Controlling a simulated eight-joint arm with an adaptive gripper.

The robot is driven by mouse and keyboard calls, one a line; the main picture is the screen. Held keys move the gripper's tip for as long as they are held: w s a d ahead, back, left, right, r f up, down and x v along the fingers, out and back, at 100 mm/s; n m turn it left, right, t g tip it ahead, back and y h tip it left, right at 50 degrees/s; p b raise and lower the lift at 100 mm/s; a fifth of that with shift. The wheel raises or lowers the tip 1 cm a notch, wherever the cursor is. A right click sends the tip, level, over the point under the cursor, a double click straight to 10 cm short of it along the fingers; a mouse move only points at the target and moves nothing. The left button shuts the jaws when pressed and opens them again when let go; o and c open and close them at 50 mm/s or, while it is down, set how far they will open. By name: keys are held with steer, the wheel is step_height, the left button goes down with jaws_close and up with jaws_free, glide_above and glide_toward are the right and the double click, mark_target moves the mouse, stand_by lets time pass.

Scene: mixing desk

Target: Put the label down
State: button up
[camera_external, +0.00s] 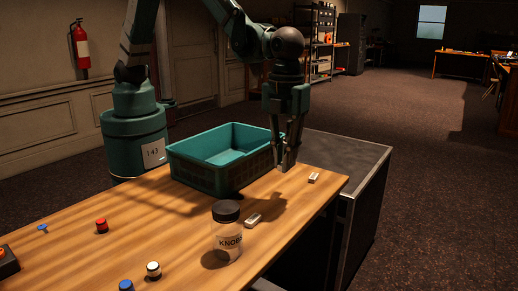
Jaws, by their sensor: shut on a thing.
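My gripper (287,167) points down just right of the teal crate, close to the wooden desktop near its far right edge. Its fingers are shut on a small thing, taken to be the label. The label is too small and dark between the fingers to make out, and I cannot tell whether it touches the desktop.
The teal crate (192,173) stands left of my gripper. A dark-lidded jar (227,240), small metallic pieces (253,220) (314,178), and red (102,226), white (153,270) and blue (127,286) knobs sit on the desktop (165,225). A dark grey surface (340,157) adjoins it.

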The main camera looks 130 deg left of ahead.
steer(key=a+f+n, duration=0.1)
steer(key=a, duration=0.4)
steer(key=w+a+f+n+b, duration=0.1)
steer(key=a+n, duration=0.1)
steer(key=a, duration=0.4)
steer(key=w+a+f+n+b, duration=0.1)
steer(key=a, duration=0.5)
steer(key=shift+w+f, duration=0.15)
steer(key=shift+w, duration=0.05)
steer(key=s+a+f+n+b, duration=0.1)
steer(key=a+f+n, duration=0.1)
steer(key=a, duration=0.7)
steer(key=a+f+n+b, duration=0.1)
steer(key=a+n, duration=0.2)
steer(key=a, duration=0.5)
steer(key=n+b, duration=0.4)
steer(key=n, duration=0.4)
glide_above(330, 156)
step_height(330, 156, down, 7)
steer(key=shift+f, duration=0.15)
steer(key=shift+f+b, duration=0.65)
steer(key=shift+f, duration=2.5)
steer(key=shift+f+b, duration=0.45)
steer(key=shift+f, duration=1.4)
steer(key=shift+f, duration=0.15)
